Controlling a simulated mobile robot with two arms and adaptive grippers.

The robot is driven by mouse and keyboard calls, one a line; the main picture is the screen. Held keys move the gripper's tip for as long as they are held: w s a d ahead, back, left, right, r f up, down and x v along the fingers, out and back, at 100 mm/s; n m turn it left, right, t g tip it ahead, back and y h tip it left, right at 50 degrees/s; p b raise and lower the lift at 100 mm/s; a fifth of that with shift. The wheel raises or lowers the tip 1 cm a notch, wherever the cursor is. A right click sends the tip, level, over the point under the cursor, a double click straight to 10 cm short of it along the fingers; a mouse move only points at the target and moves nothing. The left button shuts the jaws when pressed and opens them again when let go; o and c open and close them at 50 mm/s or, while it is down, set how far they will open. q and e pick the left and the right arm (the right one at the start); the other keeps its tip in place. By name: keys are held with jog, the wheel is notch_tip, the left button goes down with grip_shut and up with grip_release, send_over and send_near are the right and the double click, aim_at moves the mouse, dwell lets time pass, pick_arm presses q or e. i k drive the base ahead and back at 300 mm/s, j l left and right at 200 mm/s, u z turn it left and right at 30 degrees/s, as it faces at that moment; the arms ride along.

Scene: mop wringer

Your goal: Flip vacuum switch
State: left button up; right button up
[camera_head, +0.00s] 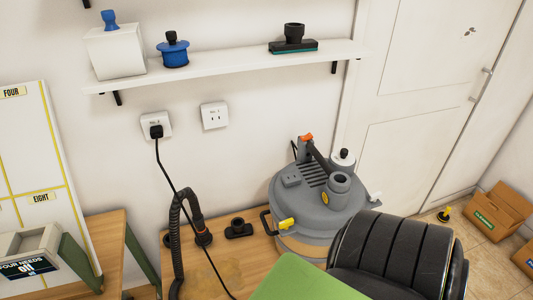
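A grey canister vacuum (318,200) stands on the wooden table below the shelf. Its lid carries an orange-tipped upright handle (306,138), a small grey raised block (291,180) that looks like a switch, and a round port (340,182). The position of the switch is too small to tell. A yellow latch (287,224) shows on its side. A black plug (156,131) sits in the left wall socket (151,119), and its cord runs down to the table. Neither of my grippers shows in this view.
A black hose (178,235) and a black nozzle fitting (238,229) are left of the vacuum on the table (225,270). A white shelf (235,66) above holds several parts. Cardboard boxes (497,211) lie on the floor at right. The lower foreground view is partly blocked.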

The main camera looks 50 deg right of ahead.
aim_at(309, 135)
jog(key=z, duration=0.45)
jog(key=j+z, duration=0.1)
jog(key=z, duration=0.3)
jog(key=k+z, duration=0.1)
jog(key=z, duration=0.8)
jog(key=k+z, duration=0.1)
jog(key=z, duration=0.35)
